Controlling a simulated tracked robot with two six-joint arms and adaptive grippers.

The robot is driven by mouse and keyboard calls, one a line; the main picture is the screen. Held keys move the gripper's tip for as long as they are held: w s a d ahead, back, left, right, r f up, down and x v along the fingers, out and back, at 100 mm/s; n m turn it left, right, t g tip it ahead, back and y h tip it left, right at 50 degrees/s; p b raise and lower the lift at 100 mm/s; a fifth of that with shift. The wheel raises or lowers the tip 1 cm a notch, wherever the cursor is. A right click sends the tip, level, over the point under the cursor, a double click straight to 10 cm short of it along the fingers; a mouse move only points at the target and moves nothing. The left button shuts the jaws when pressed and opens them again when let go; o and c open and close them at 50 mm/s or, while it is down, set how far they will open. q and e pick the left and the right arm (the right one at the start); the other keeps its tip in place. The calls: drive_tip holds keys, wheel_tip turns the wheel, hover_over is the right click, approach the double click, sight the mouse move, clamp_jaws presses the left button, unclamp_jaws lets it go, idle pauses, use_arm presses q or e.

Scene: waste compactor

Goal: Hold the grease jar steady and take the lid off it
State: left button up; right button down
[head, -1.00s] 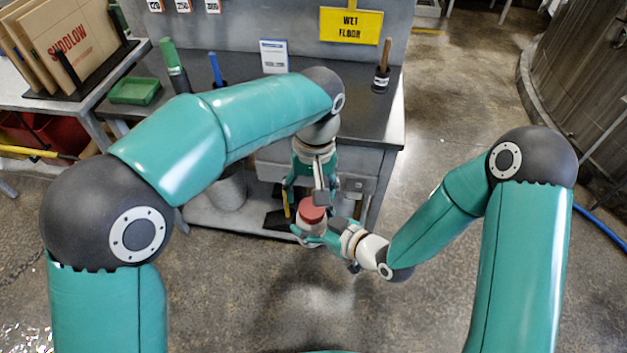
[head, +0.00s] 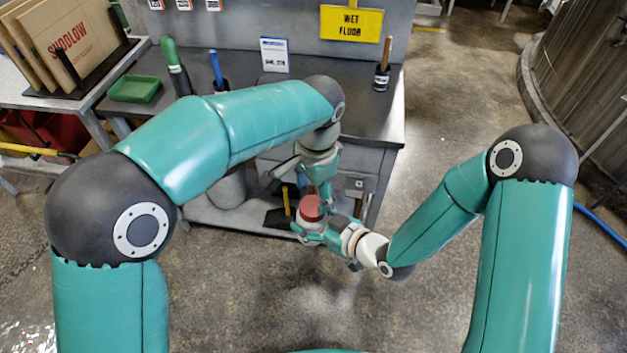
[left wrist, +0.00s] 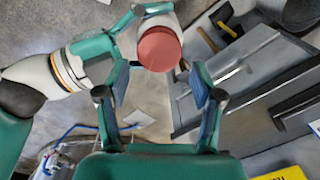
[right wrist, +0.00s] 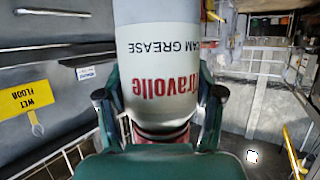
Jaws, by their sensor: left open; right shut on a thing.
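The grease jar (right wrist: 160,60) is white with a "Travolle CAM GREASE" label, inverted in the right wrist view. My right gripper (right wrist: 160,96) is shut on its body. The red lid (head: 309,207) faces up on the jar in the head view. In the left wrist view the round lid (left wrist: 159,48) lies beyond the fingertips, near the middle of the gap. My left gripper (head: 300,183) is open, pointing down close above the jar; its spread fingers also show in the left wrist view (left wrist: 160,86), apart from the lid. How firmly the lid sits cannot be told.
A grey workbench (head: 362,120) stands behind, with a green tray (head: 135,89), brushes and a small sign card (head: 274,55). A yellow wet floor sign (head: 351,22) hangs at the back. Bench drawers are close behind my left gripper. The floor in front is clear.

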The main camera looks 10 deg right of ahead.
sight(313, 205)
use_arm(q)
drive_tip(key=shift+f, duration=2.2)
drive_tip(key=c, duration=1)
drive_tip(key=shift+w+n, duration=0.1)
drive_tip(key=shift+n, duration=1)
drive_tip(key=shift+r, duration=0.35)
drive_tip(key=shift+r, duration=0.85)
